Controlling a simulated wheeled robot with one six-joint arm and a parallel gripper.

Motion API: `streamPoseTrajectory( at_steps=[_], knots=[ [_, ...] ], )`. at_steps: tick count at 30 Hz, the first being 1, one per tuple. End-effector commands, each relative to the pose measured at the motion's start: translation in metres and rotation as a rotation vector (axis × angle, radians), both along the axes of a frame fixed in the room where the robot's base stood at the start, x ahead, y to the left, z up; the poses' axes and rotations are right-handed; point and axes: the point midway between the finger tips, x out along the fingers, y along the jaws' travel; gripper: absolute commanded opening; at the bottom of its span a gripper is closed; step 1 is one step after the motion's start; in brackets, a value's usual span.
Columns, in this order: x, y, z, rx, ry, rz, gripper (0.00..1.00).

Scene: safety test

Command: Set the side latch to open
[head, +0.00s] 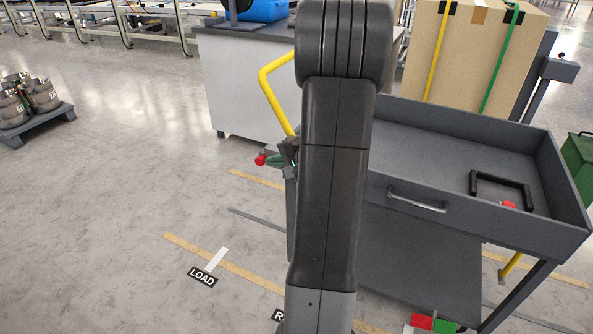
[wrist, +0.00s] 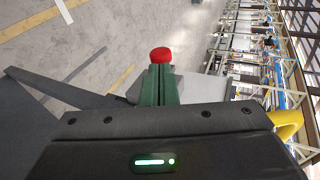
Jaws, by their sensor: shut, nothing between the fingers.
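My gripper (head: 270,160) points left from behind my arm in the head view, beside the cart's left side. Its green fingers are shut together with nothing between them. In the wrist view my gripper (wrist: 160,67) has its fingertips right at a red knob (wrist: 160,54), which also shows in the head view (head: 261,160). The knob appears to be the side latch's end; I cannot tell whether the fingers touch it. The rest of the latch is hidden, so its setting cannot be told. The grey cart (head: 460,228) stands to the right, partly covered by my arm.
The cart's yellow handle (head: 274,95) rises close above my gripper. A black U-shaped bracket (head: 502,187) and a red piece (head: 508,204) are in the cart tray. A cardboard box (head: 470,55) stands behind. Floor at the left is clear around the LOAD sign (head: 202,277).

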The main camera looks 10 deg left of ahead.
Motion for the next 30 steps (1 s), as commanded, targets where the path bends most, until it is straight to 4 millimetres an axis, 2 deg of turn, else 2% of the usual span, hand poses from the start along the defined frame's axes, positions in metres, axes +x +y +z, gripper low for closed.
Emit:
streamPoseTrajectory(
  at_steps=[6, 20, 27, 30],
  knots=[
    [0.009, 0.016, -0.01, 0.0, 0.0, 0.0, 0.0],
    [0.011, 0.021, -0.012, 0.0, 0.0, 0.001, 0.0],
    [0.02, 0.043, -0.016, 0.002, -0.002, 0.001, 0.0],
    [0.021, 0.044, -0.013, 0.004, -0.001, 0.0, 0.0]
  ],
)
